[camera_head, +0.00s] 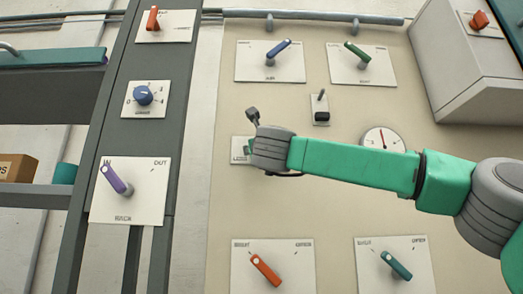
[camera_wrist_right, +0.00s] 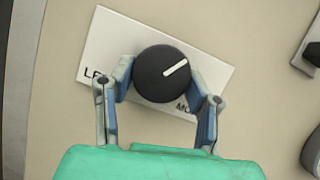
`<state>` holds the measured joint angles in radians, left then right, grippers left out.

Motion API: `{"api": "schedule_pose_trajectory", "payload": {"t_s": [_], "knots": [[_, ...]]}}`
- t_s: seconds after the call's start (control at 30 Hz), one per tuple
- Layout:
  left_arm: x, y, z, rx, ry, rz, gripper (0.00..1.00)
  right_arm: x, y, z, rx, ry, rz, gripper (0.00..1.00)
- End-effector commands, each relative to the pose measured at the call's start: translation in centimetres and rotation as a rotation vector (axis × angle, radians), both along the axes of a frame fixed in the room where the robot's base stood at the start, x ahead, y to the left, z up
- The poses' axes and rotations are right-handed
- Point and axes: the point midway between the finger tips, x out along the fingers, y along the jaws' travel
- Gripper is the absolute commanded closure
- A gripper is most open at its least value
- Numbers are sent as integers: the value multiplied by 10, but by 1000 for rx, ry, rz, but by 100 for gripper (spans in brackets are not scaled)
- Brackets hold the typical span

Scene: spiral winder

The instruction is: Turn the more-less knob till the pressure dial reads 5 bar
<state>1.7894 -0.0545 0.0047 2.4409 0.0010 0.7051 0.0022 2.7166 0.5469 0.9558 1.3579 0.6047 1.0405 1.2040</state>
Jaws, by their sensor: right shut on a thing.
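The more-less knob (camera_wrist_right: 162,75) is round and black with a white pointer line, on a white plate (camera_wrist_right: 112,37) with partly covered lettering. In the right wrist view the pointer aims to the upper right. My right gripper (camera_wrist_right: 166,78) has its two fingers against opposite sides of the knob and is shut on it. In the head view my right wrist hides the knob, and part of its plate (camera_head: 238,149) shows. The pressure dial (camera_head: 383,138) is a white round gauge; its lower part is behind my right arm. Its reading is too small to tell. My left gripper is out of view.
A small black switch (camera_head: 321,115) sits above the arm. Blue (camera_head: 278,53) and green (camera_head: 356,50) levers are higher up; orange (camera_head: 265,270) and teal (camera_head: 396,265) levers are below. A grey box (camera_head: 465,60) juts out at upper right.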

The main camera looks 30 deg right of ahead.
Motion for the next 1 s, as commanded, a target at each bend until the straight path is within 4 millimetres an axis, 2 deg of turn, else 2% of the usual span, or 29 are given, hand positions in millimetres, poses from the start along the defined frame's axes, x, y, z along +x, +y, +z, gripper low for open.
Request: {"api": "schedule_pose_trajectory", "payload": {"t_s": [0.07, 0.1, 0.13, 0.17, 0.57, 0.67, 1.0], "knots": [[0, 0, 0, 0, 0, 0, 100, 2, 0, -2, 0, 5, 1, 86], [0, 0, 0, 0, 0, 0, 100, 1, 0, -2, 0, 5, 1, 50], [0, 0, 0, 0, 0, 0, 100, 1, 0, -2, -1, 4, 1, 39], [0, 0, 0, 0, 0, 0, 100, 1, 0, -2, -1, 4, 0, 36], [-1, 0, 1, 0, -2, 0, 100, -6, 2, -1, -1, 0, 1, 36], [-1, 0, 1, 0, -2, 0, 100, -17, 7, -5, -1, -1, 1, 36], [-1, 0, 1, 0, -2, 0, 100, -73, 37, -34, -1, 1, 4, 36]]}}
